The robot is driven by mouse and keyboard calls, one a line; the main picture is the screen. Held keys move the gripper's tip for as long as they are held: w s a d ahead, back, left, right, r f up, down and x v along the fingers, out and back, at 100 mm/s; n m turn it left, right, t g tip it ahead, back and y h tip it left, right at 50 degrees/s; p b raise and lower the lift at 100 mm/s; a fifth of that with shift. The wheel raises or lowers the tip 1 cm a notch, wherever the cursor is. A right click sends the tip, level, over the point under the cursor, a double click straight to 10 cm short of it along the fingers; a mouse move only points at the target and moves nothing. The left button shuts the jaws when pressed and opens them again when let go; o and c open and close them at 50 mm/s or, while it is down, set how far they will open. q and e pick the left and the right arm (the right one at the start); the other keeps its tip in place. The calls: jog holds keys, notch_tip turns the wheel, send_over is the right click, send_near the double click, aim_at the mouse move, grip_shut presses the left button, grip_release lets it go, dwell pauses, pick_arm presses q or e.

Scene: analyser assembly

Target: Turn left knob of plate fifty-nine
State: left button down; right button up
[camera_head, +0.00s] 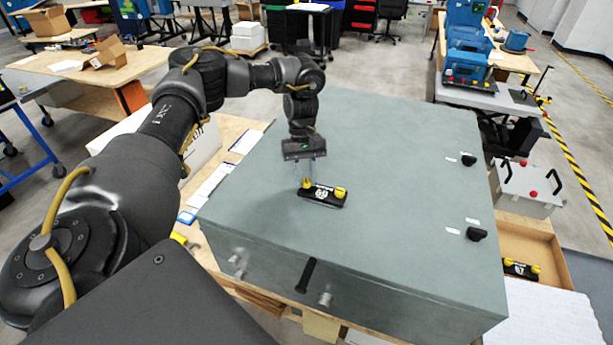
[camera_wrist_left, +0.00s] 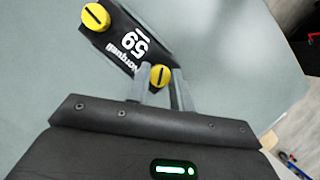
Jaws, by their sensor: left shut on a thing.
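Plate fifty-nine (camera_head: 323,196) is a small black plate with white markings, lying on top of the grey-green cabinet (camera_head: 400,150). The left wrist view shows its "59" (camera_wrist_left: 135,43) upside down. It has a yellow left knob (camera_head: 306,185) and a yellow right knob (camera_head: 341,192). My left gripper (camera_head: 307,180) points down, its fingers shut around the left knob (camera_wrist_left: 158,75). There, this knob's slot looks nearly upright, while the other knob's (camera_wrist_left: 95,16) slot runs diagonally. My right gripper is not in view.
Two black knobs (camera_head: 468,160) (camera_head: 477,234) with white labels are on the cabinet's right part. A cardboard box (camera_head: 553,247) at the right holds another black plate (camera_head: 521,268). A grey case (camera_head: 528,190) with black handles stands behind it. The cabinet top around the plate is clear.

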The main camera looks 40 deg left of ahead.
pick_arm(q)
jog(key=shift+s+f+n, duration=0.1)
jog(key=shift+f+n, duration=0.05)
jog(key=shift+n, duration=0.35)
jog(key=c, duration=1.2)
grip_release()
jog(key=shift+r, duration=0.2)
jog(key=v, duration=1)
jog(key=shift+a+r, duration=0.2)
jog(key=shift+r, duration=0.05)
